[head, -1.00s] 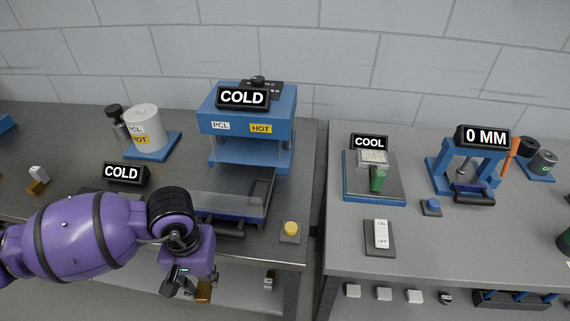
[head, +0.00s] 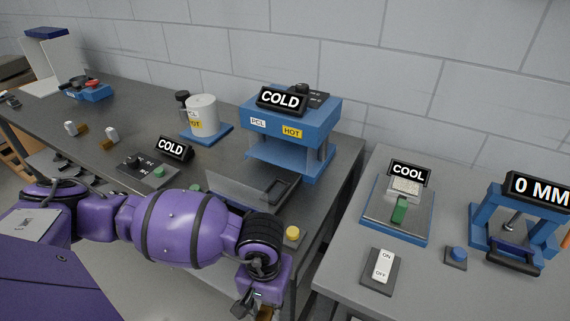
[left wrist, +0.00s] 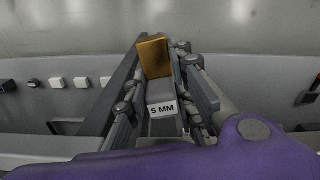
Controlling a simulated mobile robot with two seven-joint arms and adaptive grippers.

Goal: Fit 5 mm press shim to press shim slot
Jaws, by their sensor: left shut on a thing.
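My left gripper (head: 252,306) hangs low in the head view, in front of the left bench's front edge. It is shut on the 5 mm press shim (left wrist: 153,57), a gold-brown block with a pale part labelled "5 MM". The left wrist view shows it between the fingers (left wrist: 158,88). In the head view only a small brown bit (head: 265,312) of it shows at the bottom edge. A blue press with a "0 MM" sign (head: 540,190) stands on the right bench, apart from the gripper. I cannot make out its shim slot. My right gripper is not in view.
The left bench holds a blue "COLD" press (head: 290,120), a white drum (head: 202,116), a yellow button (head: 292,233) and two small pale-and-brown blocks (head: 112,135). The right bench holds a "COOL" scale-like plate (head: 380,225), an on/off switch (head: 383,265) and a blue button (head: 457,254). A gap separates the benches.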

